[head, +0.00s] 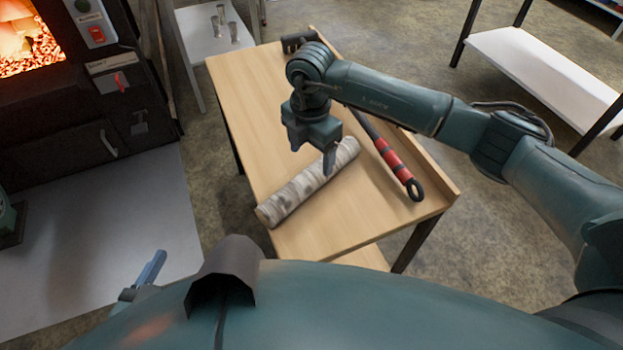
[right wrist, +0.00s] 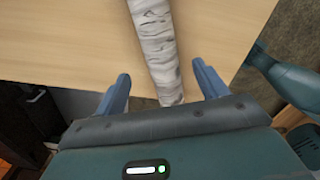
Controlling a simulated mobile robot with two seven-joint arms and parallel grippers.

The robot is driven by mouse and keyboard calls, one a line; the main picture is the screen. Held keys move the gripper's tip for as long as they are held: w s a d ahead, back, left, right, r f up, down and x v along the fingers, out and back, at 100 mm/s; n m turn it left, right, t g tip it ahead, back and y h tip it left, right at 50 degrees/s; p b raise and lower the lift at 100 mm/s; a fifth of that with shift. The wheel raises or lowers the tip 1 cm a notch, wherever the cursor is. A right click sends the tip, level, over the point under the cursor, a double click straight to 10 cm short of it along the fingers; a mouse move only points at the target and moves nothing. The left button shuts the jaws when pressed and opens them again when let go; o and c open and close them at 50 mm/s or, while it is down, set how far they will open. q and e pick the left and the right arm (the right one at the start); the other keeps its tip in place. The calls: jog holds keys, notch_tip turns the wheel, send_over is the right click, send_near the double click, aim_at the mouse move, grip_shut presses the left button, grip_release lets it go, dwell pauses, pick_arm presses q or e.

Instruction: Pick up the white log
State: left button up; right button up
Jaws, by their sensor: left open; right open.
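The white log (head: 300,188), with pale birch-like bark, lies diagonally on the wooden table (head: 240,95). My right gripper (head: 328,165) is over the log's upper right part, fingers pointing down. In the right wrist view the log (right wrist: 155,45) runs between the two open fingers of my right gripper (right wrist: 160,88), with nothing gripped. I cannot tell the exact height of the fingertips over the log. My left gripper (head: 150,268) shows only in part at the lower left, away from the table, and is open and empty.
A tool with a red and black handle (head: 395,160) lies on the table right of the log, by the raised edge. A black firebox with a lit opening (head: 30,50) stands at the left. A white side table with small glasses (head: 232,32) is behind. A white shelf (head: 540,70) stands at the right.

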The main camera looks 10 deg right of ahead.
aim_at(311, 171)
jog(key=shift+s+f+b, duration=0.1)
jog(key=shift+f+b, duration=0.4)
jog(key=shift+f, duration=3)
jog(key=shift+c, duration=0.4)
jog(key=c, duration=1.2)
jog(key=shift+r, duration=0.1)
